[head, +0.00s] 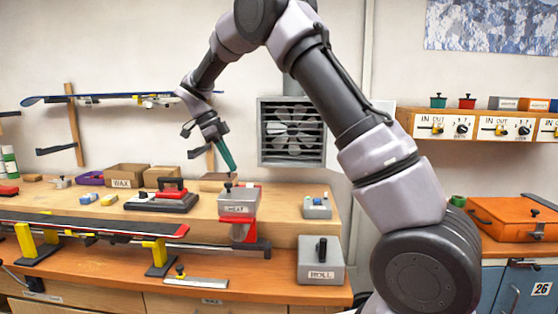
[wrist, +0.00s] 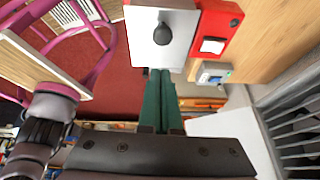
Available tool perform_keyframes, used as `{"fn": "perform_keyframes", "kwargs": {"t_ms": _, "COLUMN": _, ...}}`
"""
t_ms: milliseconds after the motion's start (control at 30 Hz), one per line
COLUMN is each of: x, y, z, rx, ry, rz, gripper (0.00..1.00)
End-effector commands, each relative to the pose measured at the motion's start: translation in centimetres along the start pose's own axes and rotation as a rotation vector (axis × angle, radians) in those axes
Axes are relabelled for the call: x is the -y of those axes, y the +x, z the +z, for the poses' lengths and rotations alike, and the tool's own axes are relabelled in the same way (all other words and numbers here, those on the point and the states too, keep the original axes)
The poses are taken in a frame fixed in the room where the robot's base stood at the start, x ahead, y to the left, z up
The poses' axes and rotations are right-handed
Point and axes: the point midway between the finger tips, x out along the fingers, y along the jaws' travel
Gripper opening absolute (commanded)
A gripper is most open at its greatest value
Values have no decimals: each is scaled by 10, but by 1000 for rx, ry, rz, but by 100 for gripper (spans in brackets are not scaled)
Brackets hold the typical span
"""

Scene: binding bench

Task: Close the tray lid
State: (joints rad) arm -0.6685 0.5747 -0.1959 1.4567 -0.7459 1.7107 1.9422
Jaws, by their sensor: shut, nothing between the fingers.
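My gripper (head: 233,170) is shut and empty, its green fingers pointing down above the grey HEAT box (head: 238,208). In the wrist view the fingertips (wrist: 160,72) lie together by the near edge of a pale flat top (wrist: 150,45) with a dark knob. This seems to be the HEAT box's top; I cannot tell whether the fingers touch it. An orange case (head: 490,224) with a flat top and dark fittings stands at the right. No label shows which is the tray, and I cannot tell how any lid stands.
A grey ROLL box (head: 306,270) stands on the lower bench, front right. A small grey tray (head: 317,211) with coloured items lies right of the HEAT box. A black-and-red iron (head: 165,199) is to its left. A wall fan (head: 291,133) is behind.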

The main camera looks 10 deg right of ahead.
Motion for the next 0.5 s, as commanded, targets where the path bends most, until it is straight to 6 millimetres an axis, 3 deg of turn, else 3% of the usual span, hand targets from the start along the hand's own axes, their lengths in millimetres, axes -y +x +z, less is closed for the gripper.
{"fn": "perform_keyframes", "kwargs": {"t_ms": 167, "x": -1, "y": 7, "z": 21, "rx": -153, "ry": -7, "rz": -7, "gripper": 0}}
{"fn": "perform_keyframes", "kwargs": {"t_ms": 500, "x": -2, "y": 18, "z": 42, "rx": -152, "ry": -7, "rz": -4, "gripper": 0}}
